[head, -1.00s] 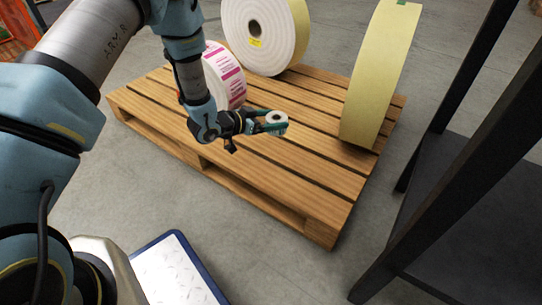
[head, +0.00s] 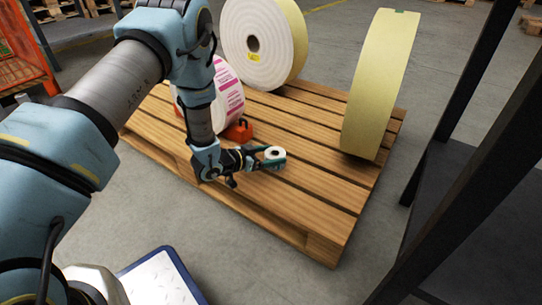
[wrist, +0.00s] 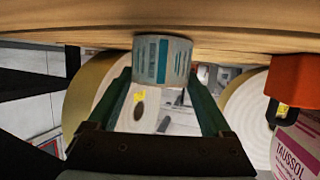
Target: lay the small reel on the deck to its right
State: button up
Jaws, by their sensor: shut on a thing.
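The small reel (head: 273,153) is white with a dark core hole. It is upright on its axis, with its round face up. My gripper (head: 270,162) is shut on it from the left side. In the wrist view the reel (wrist: 161,62) shows a teal-striped side between the two fingertips (wrist: 160,80). The deck is the slatted wooden pallet top (head: 310,192). In the wrist view its boards (wrist: 240,38) run right along the reel's end, so the reel is touching or very close to them; I cannot tell which.
A big white roll (head: 254,45) and a tall yellow roll (head: 379,85) stand farther back. Bare boards lie right of the reel. A dark frame (head: 450,170) is at the right.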

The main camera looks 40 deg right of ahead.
jog(key=o, duration=1.3)
jog(key=shift+f, duration=0.1)
jog(key=shift+a+r+p, duration=0.3)
jog(key=shift+r, duration=0.05)
jog(key=p+v, duration=0.4)
jog(key=v, duration=0.6)
jog(key=shift+a+p, duration=0.15)
jog(key=shift+p, duration=0.25)
jog(key=shift+a+r, duration=0.15)
jog(key=shift+a, duration=0.35)
